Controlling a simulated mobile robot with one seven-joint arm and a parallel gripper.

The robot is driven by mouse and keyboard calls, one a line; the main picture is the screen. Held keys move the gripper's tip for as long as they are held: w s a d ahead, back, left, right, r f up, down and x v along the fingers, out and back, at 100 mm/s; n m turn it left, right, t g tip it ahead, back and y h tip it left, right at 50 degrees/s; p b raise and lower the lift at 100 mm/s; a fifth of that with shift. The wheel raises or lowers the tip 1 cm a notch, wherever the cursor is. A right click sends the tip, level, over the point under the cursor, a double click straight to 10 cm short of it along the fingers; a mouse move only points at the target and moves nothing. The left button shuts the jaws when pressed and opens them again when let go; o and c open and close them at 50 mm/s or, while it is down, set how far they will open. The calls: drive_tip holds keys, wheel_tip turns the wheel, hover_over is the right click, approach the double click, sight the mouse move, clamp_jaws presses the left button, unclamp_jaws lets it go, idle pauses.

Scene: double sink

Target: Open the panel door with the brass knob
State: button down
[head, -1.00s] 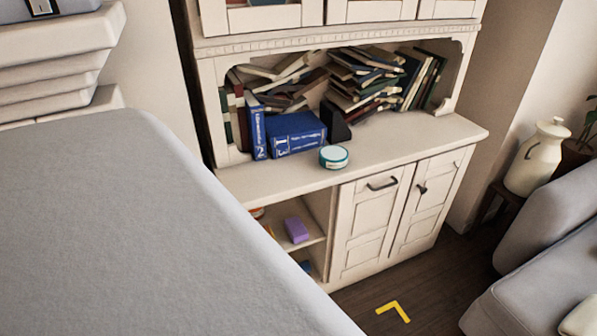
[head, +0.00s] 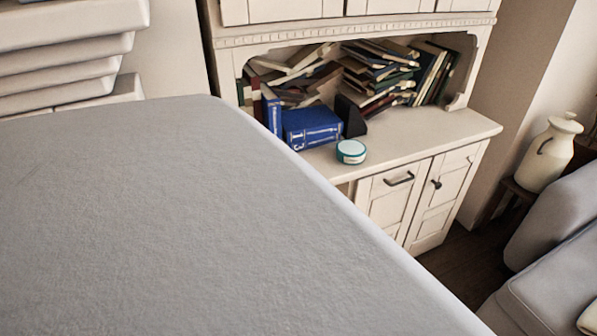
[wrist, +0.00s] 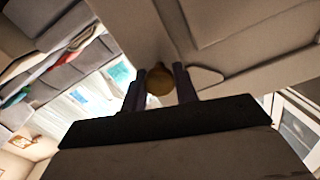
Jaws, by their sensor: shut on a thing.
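The brass knob (wrist: 160,86) is round and dull gold in the wrist view, near the middle. My gripper (wrist: 160,73) has its two dark fingers on either side of the knob and is shut on it. The panel door (wrist: 235,25) is a pale panel with raised moulding, filling the upper right of the wrist view. How far it stands open cannot be told. The head view shows neither the knob nor my gripper.
In the head view, a large grey surface (head: 190,220) fills the lower left and hides much. Behind it stands a cream cabinet (head: 440,205) with books and dark handles. A teal-and-white tin (head: 351,151) sits on its counter. A grey sofa (head: 555,270) and white jug (head: 548,155) are at right.

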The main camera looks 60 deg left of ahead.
drive_tip(key=shift+a+r, duration=0.1)
idle(0.3)
drive_tip(key=c, duration=1.1)
unclamp_jaws()
drive_tip(key=shift+w, duration=0.1)
